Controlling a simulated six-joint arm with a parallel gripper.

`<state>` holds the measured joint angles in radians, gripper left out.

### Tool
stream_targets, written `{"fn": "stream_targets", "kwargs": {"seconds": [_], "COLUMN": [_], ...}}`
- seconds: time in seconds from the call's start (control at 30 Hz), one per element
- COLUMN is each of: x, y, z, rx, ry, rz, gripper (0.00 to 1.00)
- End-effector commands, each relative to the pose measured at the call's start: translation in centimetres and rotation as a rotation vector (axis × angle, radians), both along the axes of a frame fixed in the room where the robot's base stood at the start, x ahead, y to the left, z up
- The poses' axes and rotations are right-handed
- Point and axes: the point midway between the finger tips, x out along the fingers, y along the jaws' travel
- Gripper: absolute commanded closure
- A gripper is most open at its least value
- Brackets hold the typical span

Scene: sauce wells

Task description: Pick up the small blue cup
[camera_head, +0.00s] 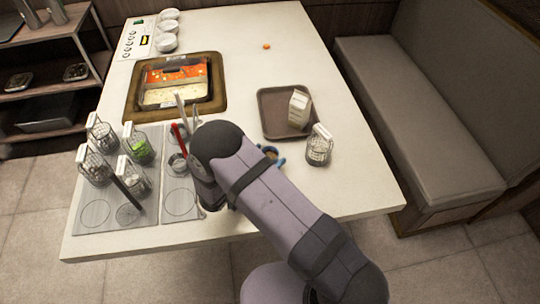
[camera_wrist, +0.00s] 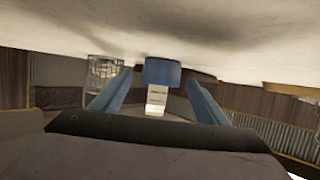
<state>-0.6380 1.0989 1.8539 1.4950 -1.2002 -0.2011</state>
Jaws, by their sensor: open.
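The small blue cup (camera_head: 271,152) stands on the table in front of the brown tray, partly hidden behind my arm in the head view. In the wrist view, which is upside down, the blue cup (camera_wrist: 161,72) shows in the middle, against the pale tabletop. My gripper (camera_wrist: 160,79) is open, with one blue finger on each side of the cup in the picture. No contact shows, and I cannot tell whether the cup is between the fingertips or just beyond them.
A wire-and-glass jar (camera_head: 319,148) stands right of the cup. A white carton (camera_head: 299,108) stands on the brown tray (camera_head: 275,101) behind it. Several jars stand on the grey mat (camera_head: 95,214) at left. The hot pot (camera_head: 176,86) is farther back. The table's back right is mostly clear.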

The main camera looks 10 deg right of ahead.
Motion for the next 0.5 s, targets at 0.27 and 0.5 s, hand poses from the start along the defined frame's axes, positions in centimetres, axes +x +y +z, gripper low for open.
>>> {"fn": "stream_targets", "kwargs": {"seconds": [0.27, 0.5], "x": [0.16, 0.14], "y": [-0.16, -0.14], "z": [-0.11, -0.10], "rx": [0.000, 0.001], "ry": [0.000, 0.001], "rz": [0.000, 0.000], "gripper": [0.32, 0.76]}}
